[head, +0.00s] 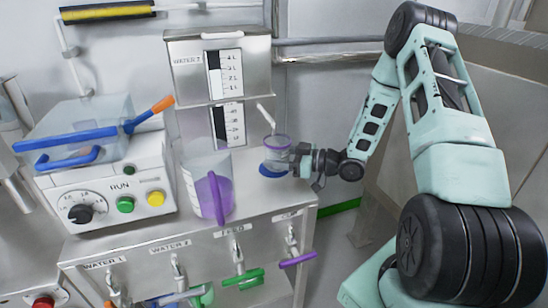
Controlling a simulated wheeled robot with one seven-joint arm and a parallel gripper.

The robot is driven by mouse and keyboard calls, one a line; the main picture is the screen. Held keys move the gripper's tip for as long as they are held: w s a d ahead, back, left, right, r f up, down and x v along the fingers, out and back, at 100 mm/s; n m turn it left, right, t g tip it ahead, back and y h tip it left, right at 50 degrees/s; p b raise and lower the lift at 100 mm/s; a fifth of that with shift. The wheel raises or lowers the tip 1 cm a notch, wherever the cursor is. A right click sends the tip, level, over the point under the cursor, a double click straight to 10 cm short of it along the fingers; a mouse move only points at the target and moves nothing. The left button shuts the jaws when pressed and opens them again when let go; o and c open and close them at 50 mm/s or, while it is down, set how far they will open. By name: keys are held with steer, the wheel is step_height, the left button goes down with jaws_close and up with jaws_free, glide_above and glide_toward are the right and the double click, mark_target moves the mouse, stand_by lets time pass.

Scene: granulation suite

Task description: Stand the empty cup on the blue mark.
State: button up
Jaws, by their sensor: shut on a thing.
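A small clear cup (277,146) with a purple rim is upright at the right end of the steel bench top. It looks empty. My gripper (292,161) reaches in from the right and is shut on the cup's side; the fingertips are small and partly hidden. The blue mark (268,172) shows at and just below the cup's base, with part of it hidden by the cup. I cannot tell whether the cup's base touches the mark or hangs slightly above it.
A large clear jug (198,165) with a purple handle stands left of the cup. Further left is a control box (110,185) with a clear, blue-trimmed bin (80,130) on top. A steel gauge tank (220,65) rises behind. Labelled taps line the bench front.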

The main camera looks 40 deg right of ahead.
steer(key=shift+w+a+f, duration=0.1)
steer(key=shift+w+a, duration=0.3)
steer(key=shift+w, duration=0.05)
steer(key=shift+f, duration=0.2)
steer(key=shift+f, duration=0.25)
steer(key=o, duration=1.7)
steer(key=shift+d+r, duration=0.1)
steer(key=shift+c, duration=0.2)
steer(key=shift+r, duration=0.1)
steer(key=shift+s+d, duration=0.15)
steer(key=shift+s, duration=0.05)
steer(key=v, duration=1.1)
steer(key=shift+s+d+r+b, duration=0.15)
steer(key=shift+s+b, duration=0.1)
steer(key=shift+b, duration=0.15)
